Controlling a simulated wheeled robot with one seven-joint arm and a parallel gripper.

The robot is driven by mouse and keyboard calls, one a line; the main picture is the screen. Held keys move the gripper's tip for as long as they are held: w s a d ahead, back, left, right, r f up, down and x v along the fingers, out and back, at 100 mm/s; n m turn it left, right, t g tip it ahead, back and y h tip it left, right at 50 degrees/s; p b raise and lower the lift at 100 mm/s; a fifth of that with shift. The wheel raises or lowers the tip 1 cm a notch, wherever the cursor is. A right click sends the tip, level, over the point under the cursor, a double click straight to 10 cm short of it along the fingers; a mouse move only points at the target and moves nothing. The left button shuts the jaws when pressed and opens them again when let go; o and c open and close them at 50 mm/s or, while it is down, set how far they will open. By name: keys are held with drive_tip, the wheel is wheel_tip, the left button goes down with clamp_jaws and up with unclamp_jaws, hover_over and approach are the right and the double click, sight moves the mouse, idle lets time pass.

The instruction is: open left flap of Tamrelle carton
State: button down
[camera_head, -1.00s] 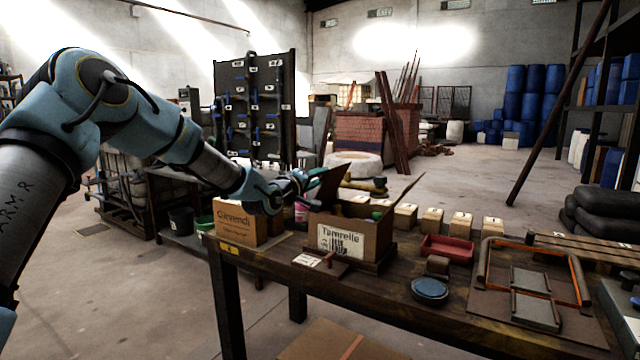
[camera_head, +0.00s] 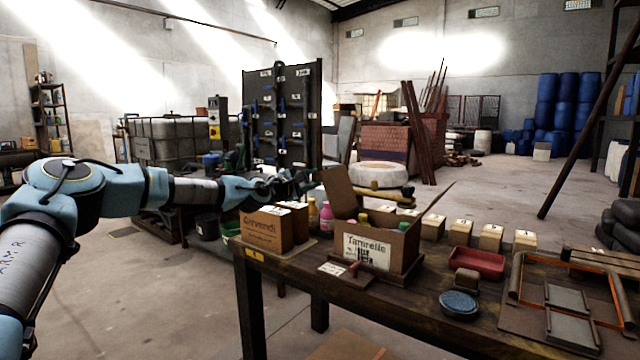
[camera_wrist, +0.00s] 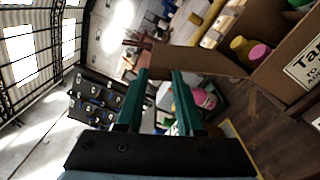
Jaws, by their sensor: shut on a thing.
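The Tamrelle carton (camera_head: 372,248) is a brown box with a white label, on a dark tray on the bench. Its left flap (camera_head: 341,192) stands up and leans outward to the left. Its right flap (camera_head: 434,203) slants up to the right. Yellow-topped items show inside. My gripper (camera_head: 312,181) is at the flap's upper left edge. In the wrist view, the fingertips of my gripper (camera_wrist: 160,74) are a little apart at the end of the flap (camera_wrist: 195,61), shut on its edge. The carton's label (camera_wrist: 303,66) shows at the right there.
The Cavvendi-like carton (camera_head: 262,232) stands left of the Tamrelle carton. A pink bottle (camera_head: 326,217) and a yellow bottle (camera_head: 312,211) stand between them. A red tray (camera_head: 477,262), a blue round lid (camera_head: 459,304) and several small boxes are to the right.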

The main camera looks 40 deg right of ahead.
drive_tip(key=shift+w+a+f+n+b, duration=0.1)
drive_tip(key=shift+w+f+n+b, duration=0.2)
drive_tip(key=shift+w+n, duration=0.15)
drive_tip(key=shift+w+a+f+n+b, duration=0.15)
drive_tip(key=shift+w+n+b, duration=0.1)
drive_tip(key=shift+w+n, duration=0.2)
drive_tip(key=c, duration=0.5)
unclamp_jaws()
drive_tip(key=b+v, duration=0.1)
drive_tip(key=v, duration=0.9)
drive_tip(key=shift+s+a+b, duration=0.15)
drive_tip(key=shift+a+b, duration=0.2)
drive_tip(key=shift+b, duration=0.05)
drive_tip(key=shift+f, duration=0.1)
